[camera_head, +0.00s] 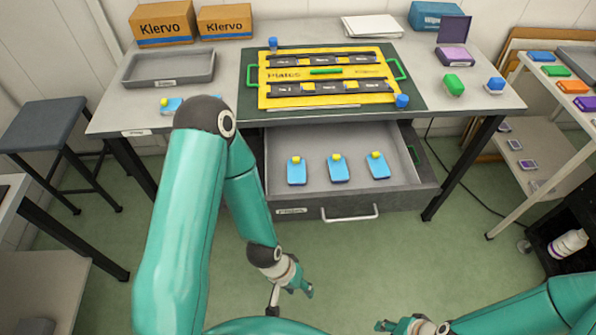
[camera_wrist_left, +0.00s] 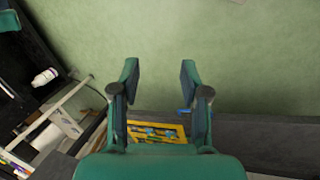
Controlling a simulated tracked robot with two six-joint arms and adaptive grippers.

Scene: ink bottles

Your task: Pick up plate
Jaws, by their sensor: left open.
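Three blue plates with yellow knobs lie in a row in the open grey drawer: a left plate (camera_head: 297,175), a middle plate (camera_head: 338,174) and a right plate (camera_head: 379,171). Another blue piece with a yellow knob (camera_head: 173,104) lies on the tabletop at left, partly hidden by my left arm. My left gripper (camera_head: 305,289) hangs in front of the drawer, apart from the plates. In the left wrist view my left gripper (camera_wrist_left: 158,75) is open, with nothing between its fingers. My right gripper (camera_head: 382,326) is low at the bottom edge, apart from the plates; its opening is unclear.
The drawer (camera_head: 350,206) juts out below the table. A yellow board (camera_head: 325,75) marked "Plates" lies on a dark green mat. A grey tray (camera_head: 168,68), green block (camera_head: 453,85) and boxes stand on the table. A stool (camera_head: 47,122) is at left, shelving at right. The floor ahead is clear.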

